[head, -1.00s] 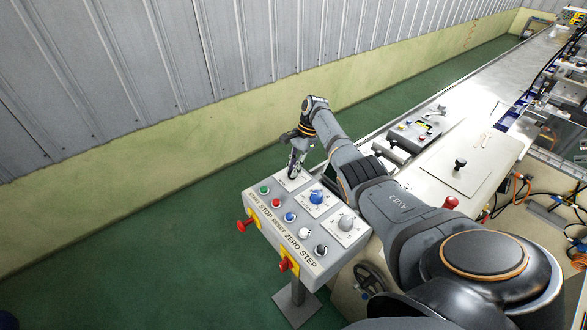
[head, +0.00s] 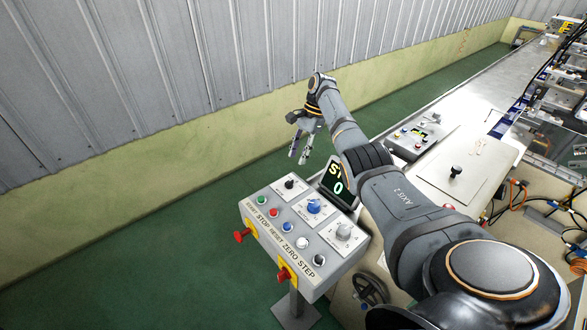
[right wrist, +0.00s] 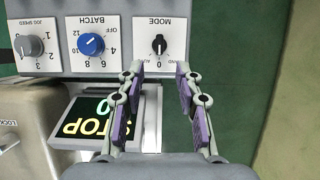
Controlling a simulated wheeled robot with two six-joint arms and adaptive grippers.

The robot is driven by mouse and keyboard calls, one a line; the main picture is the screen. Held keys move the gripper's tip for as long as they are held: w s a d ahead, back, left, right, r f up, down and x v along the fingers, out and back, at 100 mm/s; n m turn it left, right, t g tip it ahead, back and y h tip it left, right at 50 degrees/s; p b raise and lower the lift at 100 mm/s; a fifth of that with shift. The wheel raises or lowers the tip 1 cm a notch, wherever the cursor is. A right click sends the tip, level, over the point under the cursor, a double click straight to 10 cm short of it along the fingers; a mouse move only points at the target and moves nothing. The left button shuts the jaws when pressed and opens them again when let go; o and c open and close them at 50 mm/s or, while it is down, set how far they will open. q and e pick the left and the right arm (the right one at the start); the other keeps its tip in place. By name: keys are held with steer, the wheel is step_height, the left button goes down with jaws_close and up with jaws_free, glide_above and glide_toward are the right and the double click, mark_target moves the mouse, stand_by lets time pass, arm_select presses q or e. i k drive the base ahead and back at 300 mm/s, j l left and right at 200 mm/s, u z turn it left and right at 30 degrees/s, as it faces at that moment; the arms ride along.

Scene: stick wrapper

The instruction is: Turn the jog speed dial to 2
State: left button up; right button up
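The jog speed dial (head: 344,232) is a grey knob on a white plate at the near right of the control box's top. It also shows upside down at the left of the right wrist view (right wrist: 32,46), with small numbers around it; its exact setting is too small to tell. My right gripper (head: 298,157) is open and empty, in the air beyond the box's far edge, away from the dial. In the right wrist view its two purple-padded fingers (right wrist: 160,76) are spread apart. My left gripper is not in view.
Beside the dial are a blue batch knob (head: 313,206) and a black mode knob (head: 289,184). A display (right wrist: 92,118) reads STOP and 0. Green floor lies left.

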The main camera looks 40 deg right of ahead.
mark_target(343, 233)
steer(key=k+j, duration=1.25)
